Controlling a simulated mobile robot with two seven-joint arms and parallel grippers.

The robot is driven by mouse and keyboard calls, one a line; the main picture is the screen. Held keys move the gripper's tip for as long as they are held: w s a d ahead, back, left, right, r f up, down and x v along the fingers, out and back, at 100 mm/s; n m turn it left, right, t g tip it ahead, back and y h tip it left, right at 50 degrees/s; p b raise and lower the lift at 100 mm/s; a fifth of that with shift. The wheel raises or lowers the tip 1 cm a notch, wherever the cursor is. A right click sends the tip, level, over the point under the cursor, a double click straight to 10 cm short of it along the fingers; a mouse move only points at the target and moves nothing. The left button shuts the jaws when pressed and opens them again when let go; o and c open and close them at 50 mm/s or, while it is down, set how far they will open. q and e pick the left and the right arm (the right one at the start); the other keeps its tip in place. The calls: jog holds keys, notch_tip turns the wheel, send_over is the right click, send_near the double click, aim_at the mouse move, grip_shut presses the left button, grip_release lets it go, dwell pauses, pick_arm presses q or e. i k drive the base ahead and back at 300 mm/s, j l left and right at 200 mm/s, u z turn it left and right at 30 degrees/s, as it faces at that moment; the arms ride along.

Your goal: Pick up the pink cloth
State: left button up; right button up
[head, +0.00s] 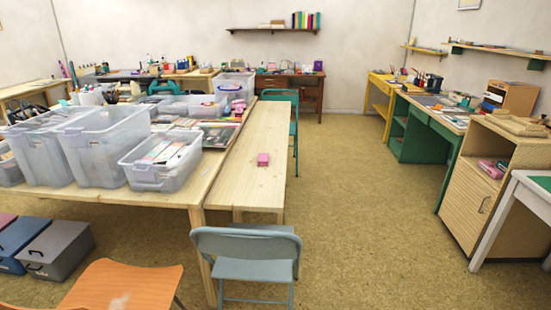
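A folded pink item (491,168), which looks like cloth, lies in the open shelf of the wooden cabinet (466,205) at the right. It is partly shaded by the cabinet top, and its exact form is hard to tell. A small pink block-like item (263,159) lies alone on the long wooden bench in the middle; I cannot tell if it is cloth or an inkpad. Neither of my grippers shows in the head view.
A large table (180,193) with clear plastic bins stands at the left, beside the wooden bench (258,190). A blue-grey folding chair (246,244) and an orange seat (125,286) are in front. A white-legged table (495,225) stands at the right edge. Open floor (370,220) lies between.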

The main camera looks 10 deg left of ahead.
aim_at(263, 160)
jog(key=i+l+z, duration=0.25)
jog(key=z, duration=0.2)
jog(key=i+l+z, duration=0.1)
jog(key=i+z, duration=0.3)
jog(key=i+l+z, duration=0.1)
jog(key=i, duration=0.5)
jog(key=i+l+z, duration=0.1)
jog(key=i, duration=0.55)
jog(key=i+u, duration=0.25)
jog(key=u, duration=0.15)
jog(key=i+u, duration=0.2)
jog(key=u, duration=0.2)
jog(key=i+l+u, duration=0.1)
jog(key=i+u, duration=0.15)
jog(key=u, duration=0.15)
jog(key=i+u, duration=0.3)
jog(key=i+l+u, duration=0.15)
jog(key=i+u, duration=0.15)
